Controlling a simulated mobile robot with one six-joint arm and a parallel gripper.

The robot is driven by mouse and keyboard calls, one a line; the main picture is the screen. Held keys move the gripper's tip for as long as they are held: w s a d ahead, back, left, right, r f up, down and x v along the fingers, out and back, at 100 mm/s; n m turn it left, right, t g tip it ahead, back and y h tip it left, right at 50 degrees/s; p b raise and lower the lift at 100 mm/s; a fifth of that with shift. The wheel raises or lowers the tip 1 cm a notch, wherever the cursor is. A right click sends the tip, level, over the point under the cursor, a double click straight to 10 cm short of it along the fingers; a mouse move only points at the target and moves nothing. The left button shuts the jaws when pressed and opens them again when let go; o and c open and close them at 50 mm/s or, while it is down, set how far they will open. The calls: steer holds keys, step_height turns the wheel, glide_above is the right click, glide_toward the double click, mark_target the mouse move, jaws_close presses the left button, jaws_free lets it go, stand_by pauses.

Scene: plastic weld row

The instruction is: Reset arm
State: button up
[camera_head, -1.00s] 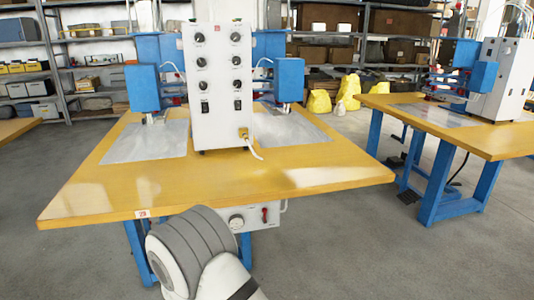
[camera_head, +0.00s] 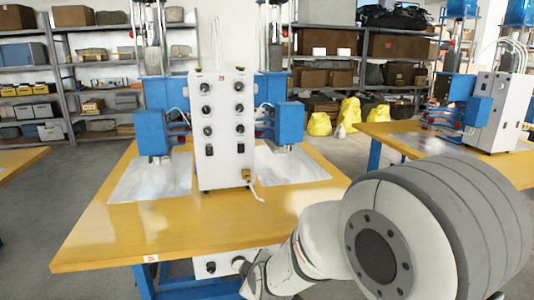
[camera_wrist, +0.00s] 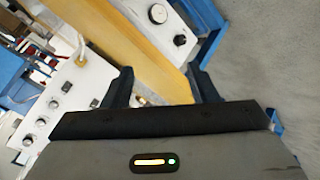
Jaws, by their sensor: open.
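My gripper (camera_wrist: 160,87) shows in the wrist view with its two dark fingers spread apart and nothing between them. Beyond the fingers is the edge of the yellow table (camera_wrist: 140,62), seen tilted. In the head view my arm rises large at the lower right, in front of the table's right front part; the gripper's fingers cannot be made out there. The yellow table (camera_head: 110,232) carries a blue and white welding machine with a white control box (camera_head: 222,130).
Grey metal plates (camera_head: 150,178) lie on both sides of the control box. A second table (camera_head: 380,128) with a similar machine stands at the right. Shelves (camera_head: 98,56) and yellow bags (camera_head: 319,124) are at the back. Grey floor is open between the tables.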

steer(key=s+d+r+m+g+h+p, duration=0.3)
steer(key=s+d+r+m+g+p, duration=0.4)
steer(key=s+d+r+m, duration=0.6)
steer(key=s+d+r+p, duration=0.2)
steer(key=s+d+r, duration=0.3)
steer(key=s, duration=0.3)
steer(key=shift+s+d+r+p, duration=0.35)
steer(key=shift+s+r+p, duration=0.05)
steer(key=shift+r, duration=0.05)
